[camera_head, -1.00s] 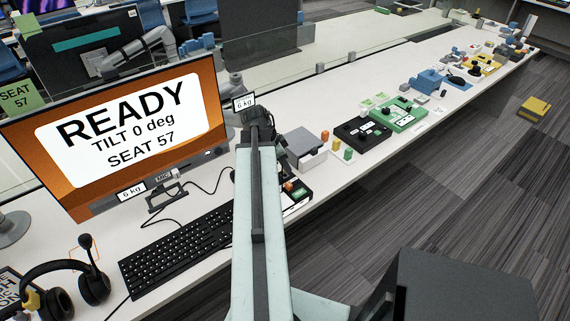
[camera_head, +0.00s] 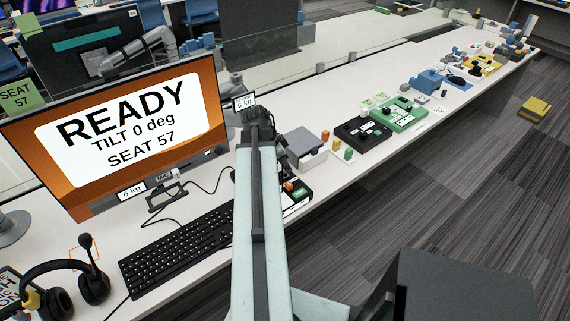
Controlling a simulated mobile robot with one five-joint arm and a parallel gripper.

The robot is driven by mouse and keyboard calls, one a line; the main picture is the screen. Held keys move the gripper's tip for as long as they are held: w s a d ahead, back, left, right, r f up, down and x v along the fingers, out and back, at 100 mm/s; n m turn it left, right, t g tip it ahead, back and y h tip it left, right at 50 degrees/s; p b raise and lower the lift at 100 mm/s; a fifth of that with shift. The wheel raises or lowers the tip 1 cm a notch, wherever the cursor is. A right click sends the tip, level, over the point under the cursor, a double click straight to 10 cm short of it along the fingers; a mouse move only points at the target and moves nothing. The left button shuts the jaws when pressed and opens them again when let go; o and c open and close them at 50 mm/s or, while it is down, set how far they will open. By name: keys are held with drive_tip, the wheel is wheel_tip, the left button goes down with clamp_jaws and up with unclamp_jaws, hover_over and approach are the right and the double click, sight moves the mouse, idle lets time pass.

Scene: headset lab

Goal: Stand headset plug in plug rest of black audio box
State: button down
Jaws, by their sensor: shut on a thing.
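My arm reaches away over the desk, and my gripper (camera_head: 281,160) at its far end is mostly hidden behind the arm. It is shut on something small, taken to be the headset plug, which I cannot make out. A black box (camera_head: 305,187) with orange and green parts lies just below and right of the gripper, partly covered by the arm. It looks like the black audio box, but its plug rest cannot be told apart. The black headset (camera_head: 62,292) with its boom microphone lies at the lower left.
A monitor (camera_head: 120,125) and a keyboard (camera_head: 178,250) stand left of my arm. A grey box (camera_head: 304,143), small coloured blocks (camera_head: 337,144), a black panel (camera_head: 362,131) and a green panel (camera_head: 398,114) sit to the right. The desk's front edge runs close by.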

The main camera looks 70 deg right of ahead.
drive_tip(key=shift+f+b, duration=1.1)
drive_tip(key=c, duration=1.2)
unclamp_jaws()
drive_tip(key=shift+r, duration=0.1)
drive_tip(key=p+v, duration=0.7)
drive_tip(key=shift+w+a+r, duration=0.1)
drive_tip(key=shift+w+r, duration=0.1)
drive_tip(key=shift+r, duration=0.15)
